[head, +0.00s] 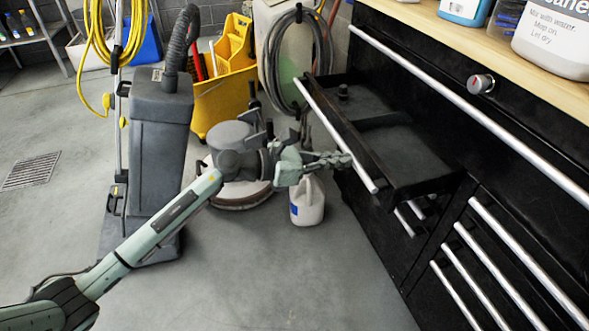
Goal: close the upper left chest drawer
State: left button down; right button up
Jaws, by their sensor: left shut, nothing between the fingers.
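The black tool chest (455,140) stands on the right. Its upper left drawer (400,160) is pulled out, with a long silver handle bar (335,132) along its front and a small dark object (343,91) inside near the far end. My left arm comes in from the lower left. My left gripper (345,160) is shut and empty, with its fingertips close to the handle bar at the drawer front; I cannot tell whether they touch. My right gripper is not in view.
A white jug (307,203) stands on the floor below my gripper. Behind are a floor machine (240,195), a grey upright cleaner (160,140) and a yellow mop bucket (225,95). Bottles stand on the wooden chest top (480,45). The floor in front is clear.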

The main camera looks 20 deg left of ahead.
aim_at(374, 152)
pick_arm(q)
jog(key=x, duration=0.3)
jog(key=r+x, duration=0.1)
jog(key=x, duration=0.2)
jog(key=r+x, duration=0.1)
jog(key=x, duration=0.2)
jog(key=shift+w+d+f+b, duration=0.15)
jog(key=shift+w+d+b, duration=0.15)
jog(key=shift+d, duration=0.05)
jog(key=x, duration=0.2)
jog(key=r+b+x, duration=0.1)
jog(key=x, duration=0.3)
jog(key=shift+w+d, duration=0.3)
jog(key=shift+d, duration=0.15)
jog(key=shift+w+d+r, duration=0.1)
jog(key=shift+w+d, duration=0.15)
jog(key=shift+d, duration=0.15)
jog(key=shift+r, duration=0.15)
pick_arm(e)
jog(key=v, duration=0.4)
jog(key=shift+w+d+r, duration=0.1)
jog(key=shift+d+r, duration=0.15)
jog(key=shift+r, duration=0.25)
pick_arm(q)
jog(key=shift+w+r, duration=0.1)
